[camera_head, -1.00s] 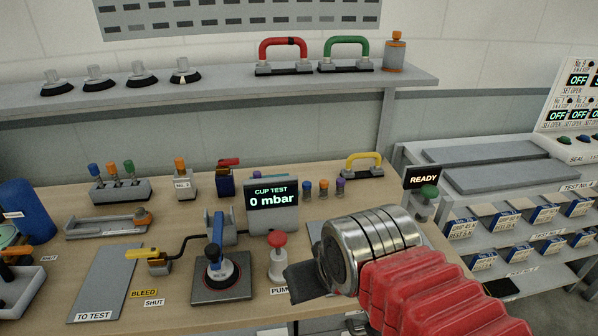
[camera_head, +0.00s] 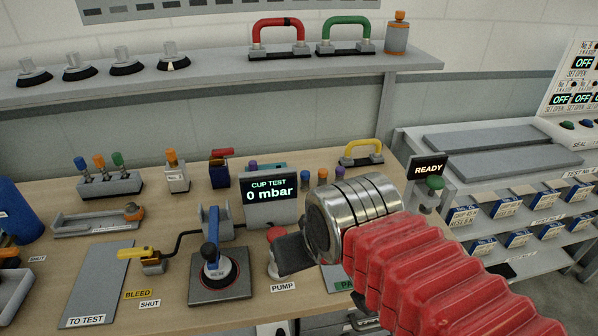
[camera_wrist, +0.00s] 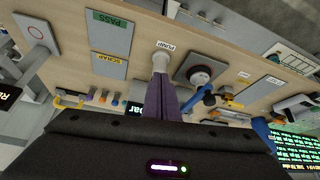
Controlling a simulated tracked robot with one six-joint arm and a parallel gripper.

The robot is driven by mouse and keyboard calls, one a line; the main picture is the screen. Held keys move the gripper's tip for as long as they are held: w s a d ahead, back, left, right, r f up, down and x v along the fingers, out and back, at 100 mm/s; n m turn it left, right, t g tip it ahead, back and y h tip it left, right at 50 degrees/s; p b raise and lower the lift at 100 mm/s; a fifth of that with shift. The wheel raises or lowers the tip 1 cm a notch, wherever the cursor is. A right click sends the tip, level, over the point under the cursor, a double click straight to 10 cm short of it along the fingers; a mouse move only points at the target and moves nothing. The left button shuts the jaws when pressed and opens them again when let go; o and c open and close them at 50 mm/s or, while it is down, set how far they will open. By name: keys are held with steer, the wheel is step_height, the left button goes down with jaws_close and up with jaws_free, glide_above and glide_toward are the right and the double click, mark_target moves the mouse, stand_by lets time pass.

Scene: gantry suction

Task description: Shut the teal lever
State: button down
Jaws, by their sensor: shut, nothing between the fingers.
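I see no lever that is clearly teal. A lever with a yellow handle (camera_head: 136,253) stands at the front left of the bench by the BLEED and SHUT labels, its handle pointing left. A blue-handled lever (camera_head: 210,252) stands on a dark square base right of it. In the wrist view the shut fingers (camera_wrist: 161,75) overlap the pump post (camera_wrist: 162,56).
The CUP TEST display (camera_head: 270,190) stands close behind the pump and reads 0 mbar. A grey TO TEST plate (camera_head: 98,280) lies at the left. A shelf (camera_head: 230,78) with cups and handles runs above the bench. A READY sign (camera_head: 428,168) stands at the right.

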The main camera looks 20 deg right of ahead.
steer(key=w+d+r+m, duration=0.1)
steer(key=w+d, duration=0.2)
steer(key=w, duration=0.6)
steer(key=w+d+r+m+g+h, duration=0.1)
steer(key=w+d+m, duration=0.1)
steer(key=w, duration=0.7)
steer(key=w+d+r+m, duration=0.1)
steer(key=w+d, duration=0.2)
steer(key=w, duration=0.6)
steer(key=shift+w+d+r+m+g+h, duration=0.2)
steer(key=shift+d+r+m+g+h, duration=0.05)
steer(key=shift+d+m+g+h, duration=0.1)
steer(key=w+d+f+m, duration=0.2)
steer(key=w+d+f, duration=0.4)
steer(key=w, duration=0.4)
steer(key=shift+w+g, duration=0.35)
steer(key=shift+h, duration=0.25)
step_height(320, 180, down, 10)
steer(key=shift+s+a+r, duration=0.25)
steer(key=shift+s+a, duration=0.05)
